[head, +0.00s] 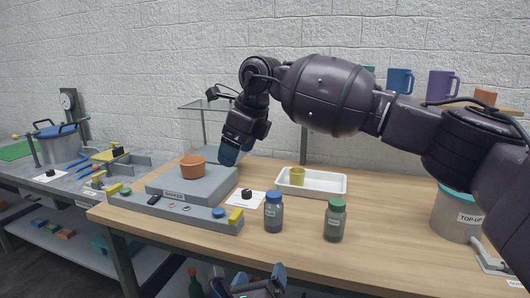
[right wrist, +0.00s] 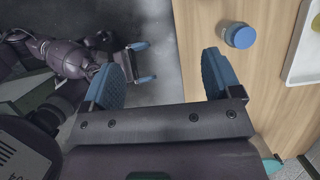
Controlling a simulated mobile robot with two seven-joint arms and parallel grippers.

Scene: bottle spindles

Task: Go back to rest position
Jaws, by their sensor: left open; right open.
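My right arm reaches in from the right of the head view, and its gripper (head: 236,150) hangs over the back of the table, right of the grey shaker. Its blue fingers (right wrist: 163,68) stand apart and empty in the right wrist view. My left gripper (head: 262,278) is low at the table's front edge in the head view, open. It also shows in the right wrist view (right wrist: 146,62) over the dark floor, with nothing between its fingers. A blue-capped bottle (head: 273,212) and a green-capped bottle (head: 334,221) stand upright on the table, apart from both grippers.
A white tray (head: 330,184) holds a yellow cup (head: 298,176). A grey-green top-up container (head: 455,216) stands at the right. The table between the green-capped bottle and that container is clear.

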